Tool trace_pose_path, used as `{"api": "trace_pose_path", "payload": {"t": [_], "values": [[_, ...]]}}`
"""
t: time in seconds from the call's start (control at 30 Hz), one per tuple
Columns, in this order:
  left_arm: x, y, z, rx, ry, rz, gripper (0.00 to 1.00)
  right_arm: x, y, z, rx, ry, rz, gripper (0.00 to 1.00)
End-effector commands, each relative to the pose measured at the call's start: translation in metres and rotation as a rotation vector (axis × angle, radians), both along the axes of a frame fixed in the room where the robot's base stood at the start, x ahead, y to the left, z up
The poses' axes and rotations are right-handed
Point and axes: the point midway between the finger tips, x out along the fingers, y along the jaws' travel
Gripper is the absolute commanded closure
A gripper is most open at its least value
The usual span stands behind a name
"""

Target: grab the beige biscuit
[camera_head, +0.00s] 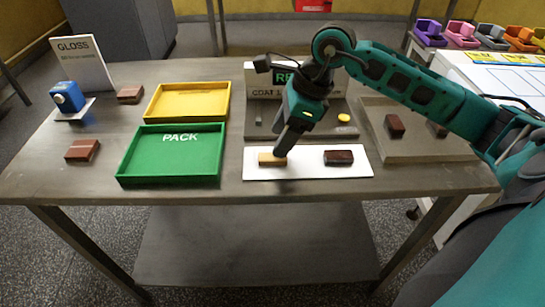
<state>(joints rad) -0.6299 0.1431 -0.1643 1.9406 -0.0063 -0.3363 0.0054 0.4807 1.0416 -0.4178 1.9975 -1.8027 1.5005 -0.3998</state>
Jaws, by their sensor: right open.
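The beige biscuit (266,159) lies on a white mat (305,171) at the front middle of the table. My right gripper (280,153) points down at the biscuit's right end and hides part of it. I cannot tell from this view whether the fingers touch it or straddle it. The gripper is open. A dark brown bar (338,157) lies on the same white mat, to the right of the biscuit. My left gripper is not in view.
A green PACK tray (170,178) and a yellow tray (188,116) stand to the left, both empty. A coating station (262,119) with a sign stands behind the gripper. A grey-brown tray (430,151) with dark bars lies right. Brown bars (83,151) and a blue device (68,97) are left.

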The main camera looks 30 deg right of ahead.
Motion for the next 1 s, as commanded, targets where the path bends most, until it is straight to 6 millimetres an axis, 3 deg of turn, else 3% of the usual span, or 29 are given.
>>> {"api": "trace_pose_path", "payload": {"t": [0.27, 0.57, 1.0], "values": [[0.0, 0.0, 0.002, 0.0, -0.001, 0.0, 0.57, 0.003, 0.006, -0.04, 0.003, 0.003, 0.001, 0.4], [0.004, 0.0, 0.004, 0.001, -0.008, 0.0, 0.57, 0.004, 0.007, -0.045, 0.0, 0.001, 0.0, 0.4], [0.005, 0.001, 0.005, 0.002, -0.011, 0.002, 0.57, 0.004, 0.007, -0.044, 0.0, 0.001, 0.0, 0.82]]}}
